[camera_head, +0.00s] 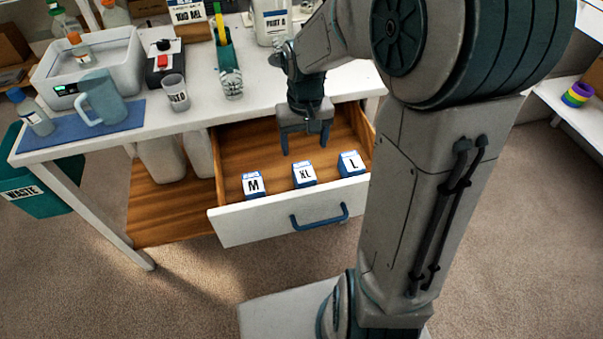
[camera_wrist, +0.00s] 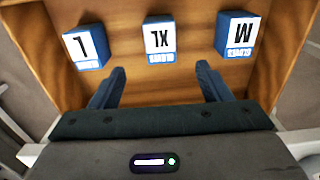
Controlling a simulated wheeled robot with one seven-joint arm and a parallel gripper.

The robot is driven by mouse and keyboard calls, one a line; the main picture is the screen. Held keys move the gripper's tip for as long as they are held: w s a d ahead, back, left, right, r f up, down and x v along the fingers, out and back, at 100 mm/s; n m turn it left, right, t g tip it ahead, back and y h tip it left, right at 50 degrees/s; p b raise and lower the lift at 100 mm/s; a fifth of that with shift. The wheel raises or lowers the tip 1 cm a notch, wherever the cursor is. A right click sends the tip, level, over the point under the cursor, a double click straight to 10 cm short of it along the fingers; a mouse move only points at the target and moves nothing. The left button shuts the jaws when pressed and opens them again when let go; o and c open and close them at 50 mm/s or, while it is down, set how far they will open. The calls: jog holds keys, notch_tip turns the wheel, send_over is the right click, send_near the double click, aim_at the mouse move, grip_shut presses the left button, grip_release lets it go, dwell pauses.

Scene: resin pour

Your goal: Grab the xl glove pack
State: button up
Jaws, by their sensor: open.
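The XL glove pack (camera_head: 304,174) is a small blue and white box marked XL. It lies in the open drawer (camera_head: 262,222) between the M pack (camera_head: 253,184) and the L pack (camera_head: 351,163). My gripper (camera_head: 306,146) is open and empty over the drawer, behind the XL pack in the head view. In the wrist view the XL pack (camera_wrist: 160,42) shows upside down, beyond and between my fingertips (camera_wrist: 161,72). The L pack (camera_wrist: 87,46) is at left and the M pack (camera_wrist: 237,35) at right there.
The white table (camera_head: 180,125) above the drawer carries a tub washer-like box (camera_head: 92,65), a blue jug (camera_head: 101,98), a clear cup (camera_head: 175,93) and several bottles. The drawer's front wall has a blue handle (camera_head: 320,217). The drawer floor behind the packs is bare.

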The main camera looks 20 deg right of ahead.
aim_at(304, 171)
notch_tip(304, 171, down, 14)
jog(key=b, duration=0.3)
jog(key=shift+r+b, duration=0.2)
jog(key=shift+b, duration=0.1)
jog(key=shift+r, duration=0.1)
jog(key=c, duration=1.1)
